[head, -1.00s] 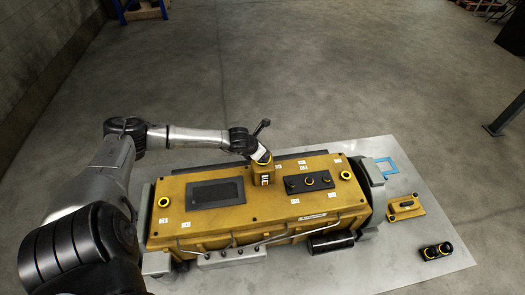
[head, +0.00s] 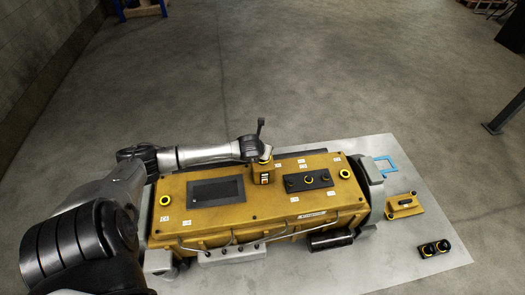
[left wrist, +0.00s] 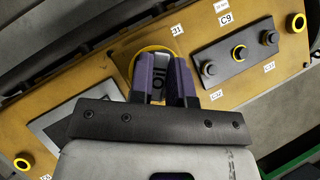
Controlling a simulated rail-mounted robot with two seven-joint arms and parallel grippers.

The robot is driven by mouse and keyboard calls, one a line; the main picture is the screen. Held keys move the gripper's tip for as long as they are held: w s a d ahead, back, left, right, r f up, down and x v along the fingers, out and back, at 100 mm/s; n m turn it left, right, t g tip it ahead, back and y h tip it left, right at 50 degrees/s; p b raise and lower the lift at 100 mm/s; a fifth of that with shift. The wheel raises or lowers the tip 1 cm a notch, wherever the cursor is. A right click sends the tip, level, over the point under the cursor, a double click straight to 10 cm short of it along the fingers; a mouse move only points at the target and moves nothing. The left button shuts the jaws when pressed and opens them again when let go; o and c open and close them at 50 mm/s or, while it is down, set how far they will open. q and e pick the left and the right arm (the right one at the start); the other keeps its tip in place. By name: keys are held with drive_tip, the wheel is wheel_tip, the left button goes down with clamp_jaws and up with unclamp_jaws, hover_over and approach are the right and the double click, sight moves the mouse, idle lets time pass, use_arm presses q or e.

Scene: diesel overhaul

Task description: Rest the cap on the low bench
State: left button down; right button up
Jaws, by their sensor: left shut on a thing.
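In the head view my left gripper (head: 262,158) is at the yellow filler block (head: 264,174) on top of the yellow engine (head: 215,217). The cap is mostly hidden there, and I cannot tell whether it is clear of the block. The low bench (head: 425,225) appears to be the grey slab under the engine. My right gripper is not in view.
A black panel (head: 308,181) sits on the engine top.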

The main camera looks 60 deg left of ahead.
use_arm(q)
drive_tip(key=shift+s+f, duration=0.1)
drive_tip(key=shift+f, duration=0.1)
drive_tip(key=shift+r+p, duration=0.3)
drive_tip(key=shift+r, duration=0.5)
drive_tip(key=shift+r+p, duration=0.5)
drive_tip(key=shift+r, duration=0.05)
drive_tip(key=shift+r, duration=0.1)
drive_tip(key=shift+r+p, duration=0.35)
drive_tip(key=shift+r, duration=0.15)
wheel_tip(320, 180, up, 2)
drive_tip(key=shift+r+p, duration=0.1)
drive_tip(key=shift+p, duration=0.45)
drive_tip(key=shift+r, duration=0.1)
